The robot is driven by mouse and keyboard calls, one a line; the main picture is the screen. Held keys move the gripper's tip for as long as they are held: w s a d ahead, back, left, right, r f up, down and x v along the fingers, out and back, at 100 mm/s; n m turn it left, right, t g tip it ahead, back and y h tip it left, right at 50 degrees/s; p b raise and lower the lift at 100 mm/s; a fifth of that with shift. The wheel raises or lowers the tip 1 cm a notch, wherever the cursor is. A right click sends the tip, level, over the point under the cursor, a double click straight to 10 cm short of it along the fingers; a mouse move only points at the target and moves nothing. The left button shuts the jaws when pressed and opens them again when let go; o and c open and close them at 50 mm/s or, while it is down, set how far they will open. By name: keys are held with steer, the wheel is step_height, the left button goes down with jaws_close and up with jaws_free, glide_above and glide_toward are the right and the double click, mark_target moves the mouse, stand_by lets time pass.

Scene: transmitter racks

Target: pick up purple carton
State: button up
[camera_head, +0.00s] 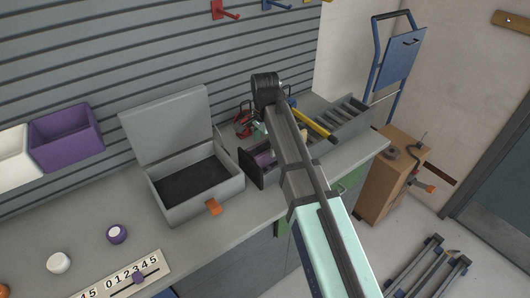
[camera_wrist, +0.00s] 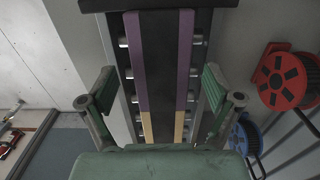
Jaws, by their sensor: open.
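My gripper (camera_wrist: 159,80) shows in the wrist view with its green fingers spread wide apart and nothing held between them. Beyond the fingers is a long dark piece with purple edges (camera_wrist: 186,55), set between two rows of rollers. It may be the purple carton, but its full shape is cut off and partly hidden by my gripper. Its lower part has yellow edges (camera_wrist: 179,125). In the head view, my arm crosses the right end of the bench and its fingers cannot be made out. A small purple patch (camera_head: 264,158) shows in a dark tray beside it.
A grey box with its lid open (camera_head: 195,182) stands on the bench, with a purple wall bin (camera_head: 66,139) to its left. In the wrist view, a red reel (camera_wrist: 284,78) and a blue reel (camera_wrist: 246,134) are at the right. The bench front left is partly clear.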

steer(key=shift+a+f+p, duration=0.15)
steer(key=shift+f+p, duration=0.6)
steer(key=shift+f, duration=1.6)
steer(key=c, duration=1.5)
